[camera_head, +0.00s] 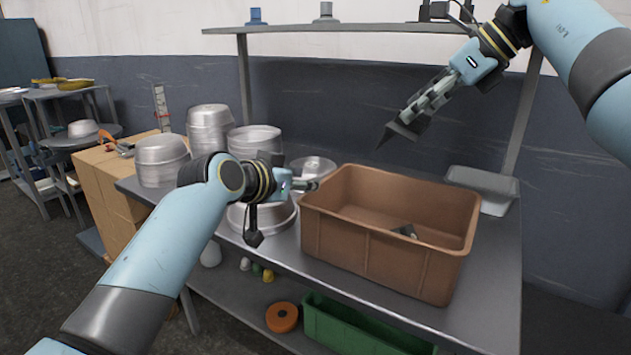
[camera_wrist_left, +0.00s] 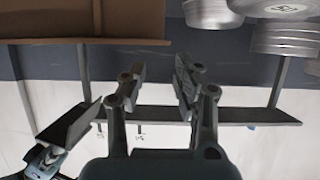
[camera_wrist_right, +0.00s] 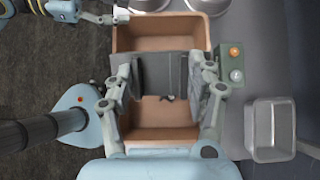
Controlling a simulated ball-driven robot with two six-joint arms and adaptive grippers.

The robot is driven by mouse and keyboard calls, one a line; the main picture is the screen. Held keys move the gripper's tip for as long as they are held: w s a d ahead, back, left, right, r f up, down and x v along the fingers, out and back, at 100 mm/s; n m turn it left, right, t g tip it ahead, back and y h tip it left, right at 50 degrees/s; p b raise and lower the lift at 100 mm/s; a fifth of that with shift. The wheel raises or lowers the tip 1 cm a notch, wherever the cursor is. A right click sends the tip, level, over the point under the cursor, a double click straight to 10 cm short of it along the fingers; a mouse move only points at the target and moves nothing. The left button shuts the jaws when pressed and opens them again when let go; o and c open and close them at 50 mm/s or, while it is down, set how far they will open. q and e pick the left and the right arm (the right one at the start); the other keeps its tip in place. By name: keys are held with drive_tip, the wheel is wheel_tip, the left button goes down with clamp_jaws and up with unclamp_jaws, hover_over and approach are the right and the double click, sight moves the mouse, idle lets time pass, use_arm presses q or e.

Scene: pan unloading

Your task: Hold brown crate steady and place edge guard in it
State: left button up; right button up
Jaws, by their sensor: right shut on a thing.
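The brown crate (camera_head: 370,255) stands on the grey table, open at the top; it also shows in the left wrist view (camera_wrist_left: 85,20) and below the right gripper in the right wrist view (camera_wrist_right: 160,43). A small dark piece (camera_head: 405,231) lies inside it. My left gripper (camera_head: 314,185) is beside the crate's left rim; its fingers (camera_wrist_left: 160,80) are apart with nothing between them. My right gripper (camera_head: 428,105) is shut on a dark grey angled edge guard (camera_head: 399,132) and holds it above the crate. The guard spans between the fingers in the right wrist view (camera_wrist_right: 150,75).
Stacked metal pans (camera_head: 208,128) stand on the table left of the crate. A grey bin (camera_head: 483,188) is behind its right end. A green crate (camera_head: 350,330) and orange ring (camera_head: 282,317) are on the lower shelf. An upper shelf (camera_head: 340,28) runs behind.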

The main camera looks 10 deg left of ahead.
sight(326, 180)
use_arm(q)
drive_tip(key=x, duration=1)
drive_tip(key=shift+c, duration=0.2)
clamp_jaws()
